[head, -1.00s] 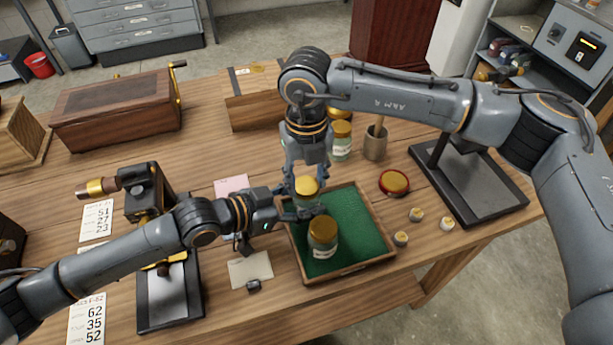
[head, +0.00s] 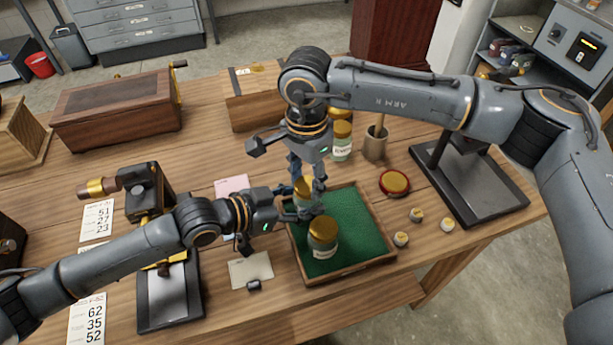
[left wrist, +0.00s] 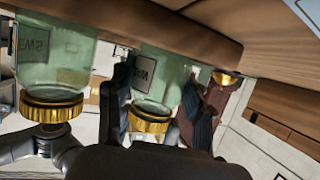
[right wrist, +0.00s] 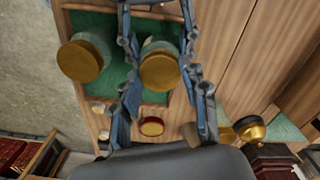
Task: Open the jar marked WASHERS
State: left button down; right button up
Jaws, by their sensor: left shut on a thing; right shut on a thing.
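A glass jar with a gold lid (head: 304,186) stands upright at the back left of a green-lined tray (head: 350,212). My left gripper (head: 302,212) is shut around its glass body from the left; the held jar (left wrist: 155,70) appears upside down in the left wrist view, its label too partial to read. My right gripper (head: 307,182) points straight down and is shut on the gold lid (right wrist: 160,71), which sits on the jar. A second gold-lidded jar (head: 323,240) stands in front; its label ends in what looks like "EWS" in the left wrist view (left wrist: 55,55).
A black stand (head: 470,180) is further right. Cards lie left of the tray.

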aim_at(307, 185)
jog(key=n, duration=0.9)
jog(key=shift+r, duration=0.15)
jog(key=shift+r, duration=0.95)
jog(key=shift+r, duration=2)
pick_arm(q)
jog(key=shift+c, duration=2.3)
grip_release()
